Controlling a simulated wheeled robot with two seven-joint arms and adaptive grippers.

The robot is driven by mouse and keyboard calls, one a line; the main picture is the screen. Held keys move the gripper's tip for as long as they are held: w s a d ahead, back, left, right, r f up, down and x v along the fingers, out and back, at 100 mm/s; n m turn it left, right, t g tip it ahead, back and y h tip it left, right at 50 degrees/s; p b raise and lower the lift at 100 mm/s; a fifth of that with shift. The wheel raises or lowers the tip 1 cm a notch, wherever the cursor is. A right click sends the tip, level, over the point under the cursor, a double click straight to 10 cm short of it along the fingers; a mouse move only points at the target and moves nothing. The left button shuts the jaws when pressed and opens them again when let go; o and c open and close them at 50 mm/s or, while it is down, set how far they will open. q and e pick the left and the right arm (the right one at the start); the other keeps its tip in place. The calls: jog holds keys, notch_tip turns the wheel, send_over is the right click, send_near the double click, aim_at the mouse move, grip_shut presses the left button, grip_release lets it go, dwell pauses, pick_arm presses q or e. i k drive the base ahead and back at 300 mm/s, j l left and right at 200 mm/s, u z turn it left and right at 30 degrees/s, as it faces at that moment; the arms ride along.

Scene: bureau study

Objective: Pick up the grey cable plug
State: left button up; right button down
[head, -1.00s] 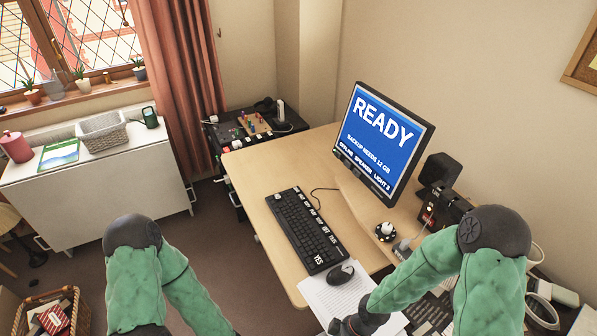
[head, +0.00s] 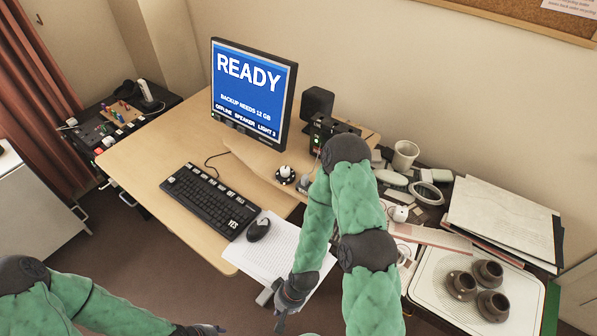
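A small grey piece (head: 306,181) shows on the desk just right of the black-and-white knob (head: 285,174), partly behind my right arm. It may be the grey cable plug, but it is too small to tell. My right gripper (head: 272,306) is low in front of the desk, by the lower edge of the white paper, well apart from the grey piece. Its dark fingers look spread, with nothing seen between them. My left gripper (head: 208,330) is at the bottom edge, mostly cut off, away from the desk.
The desk (head: 140,160) holds a monitor (head: 253,95), keyboard (head: 210,200), mouse (head: 258,230) and paper (head: 275,255). A black speaker (head: 317,104) stands behind. Cups on a tray (head: 440,290), a white mug (head: 405,155) and papers crowd the right. The desk's left part is clear.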

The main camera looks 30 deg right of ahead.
aim_at(305, 178)
jog(key=z, duration=1.25)
